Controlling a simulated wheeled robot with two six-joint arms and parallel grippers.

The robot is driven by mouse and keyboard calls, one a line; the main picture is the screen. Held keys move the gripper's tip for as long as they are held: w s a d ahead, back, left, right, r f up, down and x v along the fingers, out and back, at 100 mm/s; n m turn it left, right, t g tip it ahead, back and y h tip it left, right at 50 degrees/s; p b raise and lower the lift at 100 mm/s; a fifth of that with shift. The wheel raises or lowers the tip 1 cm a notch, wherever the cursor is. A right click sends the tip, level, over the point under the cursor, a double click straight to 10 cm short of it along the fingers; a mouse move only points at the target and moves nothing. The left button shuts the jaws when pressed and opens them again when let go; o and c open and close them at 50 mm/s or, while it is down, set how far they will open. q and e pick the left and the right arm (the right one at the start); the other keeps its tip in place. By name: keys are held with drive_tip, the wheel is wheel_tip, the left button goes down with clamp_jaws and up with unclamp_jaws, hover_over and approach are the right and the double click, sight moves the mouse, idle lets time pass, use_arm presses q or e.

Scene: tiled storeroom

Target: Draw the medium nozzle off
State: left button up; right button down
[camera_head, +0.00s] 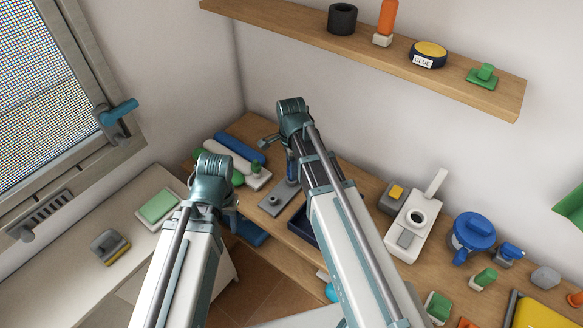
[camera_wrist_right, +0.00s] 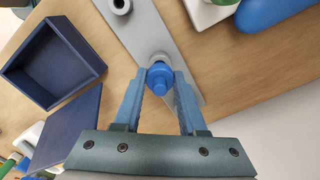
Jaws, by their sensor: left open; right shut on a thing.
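My right gripper (camera_wrist_right: 160,80) is shut on a blue nozzle (camera_wrist_right: 159,76), with one blue finger on each side of it. The nozzle is at a grey collar or post on a long grey plate (camera_wrist_right: 140,28); I cannot tell whether it is still seated. A second grey post (camera_wrist_right: 121,5) with a hole in its top stands bare on the plate. In the head view, the plate (camera_head: 271,206) lies on the wooden bench below my right wrist. My left gripper (camera_head: 229,205) is open, left of the plate, its fingertips mostly hidden behind its wrist.
An open navy box (camera_wrist_right: 50,62) and a flat navy panel (camera_wrist_right: 68,132) lie beside the plate. Blue and white rolls (camera_head: 240,148) lie behind it. A white device (camera_head: 412,225) and a blue pot (camera_head: 473,233) stand to the right. A wall shelf (camera_head: 460,82) hangs above.

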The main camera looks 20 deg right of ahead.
drive_tip(key=shift+r+p, duration=1.55)
drive_tip(key=shift+r, duration=0.25)
